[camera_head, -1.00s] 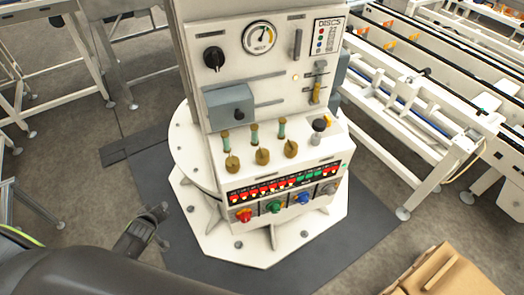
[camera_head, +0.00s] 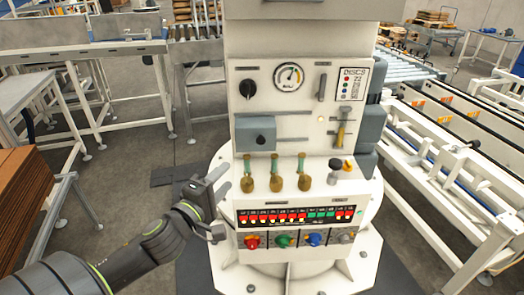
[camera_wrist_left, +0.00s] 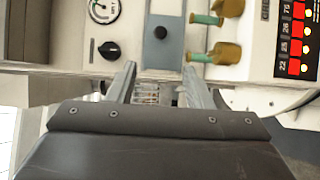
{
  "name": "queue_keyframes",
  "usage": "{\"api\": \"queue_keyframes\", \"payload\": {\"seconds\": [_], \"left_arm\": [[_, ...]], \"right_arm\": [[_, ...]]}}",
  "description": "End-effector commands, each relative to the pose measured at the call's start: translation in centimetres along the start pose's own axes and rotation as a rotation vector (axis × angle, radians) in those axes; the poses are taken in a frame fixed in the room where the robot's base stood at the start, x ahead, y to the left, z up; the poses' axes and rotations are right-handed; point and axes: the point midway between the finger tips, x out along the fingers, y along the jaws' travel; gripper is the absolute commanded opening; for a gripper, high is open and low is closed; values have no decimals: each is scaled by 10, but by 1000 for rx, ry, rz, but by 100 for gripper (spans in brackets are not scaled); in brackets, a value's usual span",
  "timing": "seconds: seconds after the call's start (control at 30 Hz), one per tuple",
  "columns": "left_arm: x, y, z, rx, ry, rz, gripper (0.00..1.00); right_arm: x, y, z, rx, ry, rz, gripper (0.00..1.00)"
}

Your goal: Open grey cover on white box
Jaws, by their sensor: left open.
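The white box (camera_head: 300,112) is the upright control cabinet in the middle of the head view. A small blue-grey cover (camera_head: 243,134) with a dark round knob is on its front at left, and it looks closed. In the left wrist view the cover (camera_wrist_left: 161,54) and its knob lie ahead, beyond the fingertips. My left gripper (camera_head: 220,204) is open and empty, left of the cabinet and lower than the cover in the head view. Its two fingers (camera_wrist_left: 158,78) are apart in the left wrist view, and no contact with the cover shows. My right gripper is not in view.
Several brass-coloured levers (camera_head: 276,180) stand on the ledge below the cover. A sloped panel (camera_head: 296,217) with lit displays and coloured knobs is underneath. A black dial (camera_head: 247,89) and a gauge (camera_head: 288,76) are above. Conveyors flank the cabinet; open floor lies to its left.

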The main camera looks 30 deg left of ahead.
Motion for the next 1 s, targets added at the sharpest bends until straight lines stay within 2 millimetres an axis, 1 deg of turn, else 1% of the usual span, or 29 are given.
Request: {"api": "queue_keyframes", "payload": {"seconds": [0.07, 0.2, 0.33, 0.7, 0.8, 1.0], "left_arm": [[10, 1, 0, -2, 2, 2, 46], [32, 2, 0, -4, 1, 3, 46], [56, 2, 1, -4, 0, 3, 46], [125, 2, 0, -3, 0, 1, 46], [140, 2, 1, -2, 0, 1, 46], [161, 1, 0, -1, -1, 0, 46]], "right_arm": [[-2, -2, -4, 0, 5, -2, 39], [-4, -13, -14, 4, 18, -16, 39], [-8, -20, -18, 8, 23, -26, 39], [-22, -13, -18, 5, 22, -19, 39], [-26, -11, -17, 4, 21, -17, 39], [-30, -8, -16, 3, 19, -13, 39]]}}
